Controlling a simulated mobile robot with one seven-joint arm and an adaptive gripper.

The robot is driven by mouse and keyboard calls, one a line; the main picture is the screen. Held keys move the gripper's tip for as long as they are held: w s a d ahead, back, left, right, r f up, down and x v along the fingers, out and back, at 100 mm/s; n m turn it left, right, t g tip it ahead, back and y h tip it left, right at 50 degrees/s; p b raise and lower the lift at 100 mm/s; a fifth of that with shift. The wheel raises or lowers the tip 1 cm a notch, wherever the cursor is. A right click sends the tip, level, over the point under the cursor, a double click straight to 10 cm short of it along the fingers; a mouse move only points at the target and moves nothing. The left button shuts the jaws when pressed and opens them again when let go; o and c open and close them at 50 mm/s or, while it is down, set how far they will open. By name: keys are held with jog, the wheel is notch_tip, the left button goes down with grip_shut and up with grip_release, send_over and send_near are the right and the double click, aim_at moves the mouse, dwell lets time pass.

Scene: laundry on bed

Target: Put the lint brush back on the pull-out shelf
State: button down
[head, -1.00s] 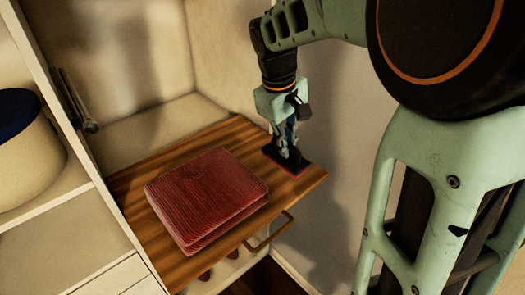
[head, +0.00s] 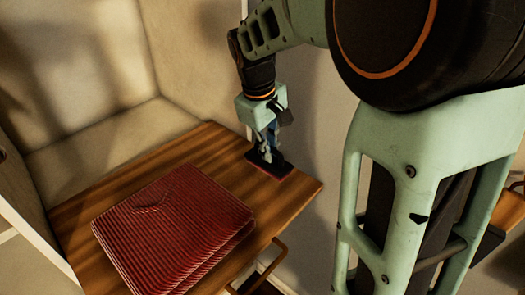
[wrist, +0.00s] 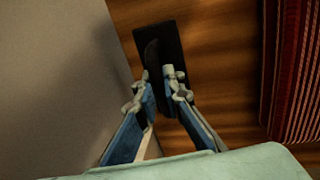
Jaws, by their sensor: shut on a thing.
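The lint brush (head: 276,170) is a flat black pad with a thin red edge, held flat with its handle up. It is over the right edge area of the wooden pull-out shelf (head: 298,192), close against the wall; I cannot tell whether it touches the wood. My gripper (head: 268,150) points down from above and is shut on the brush's handle. In the wrist view the black brush (wrist: 158,38) lies past the fingertips of my gripper (wrist: 160,82), with the shelf wood (wrist: 215,55) around and below it. The gripper partly hides the handle.
A folded red ribbed cloth (head: 175,225) covers much of the shelf's left and front part. Bare wood shows between it and the brush. The wall (head: 310,140) rises right beside the shelf. A handle (head: 262,268) juts from the shelf's front.

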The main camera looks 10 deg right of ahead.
jog(key=shift+d+f+b, duration=0.1)
jog(key=shift+f+b, duration=0.25)
jog(key=shift+f, duration=0.15)
jog(key=shift+w+f+b, duration=0.25)
jog(key=shift+f+b, duration=0.65)
jog(key=shift+f, duration=0.45)
jog(key=shift+s, duration=0.1)
jog(key=shift+f+b, duration=0.2)
jog(key=shift+b, duration=0.1)
jog(key=c, duration=2)
grip_release()
jog(key=shift+c, duration=0.2)
jog(key=shift+r, duration=0.1)
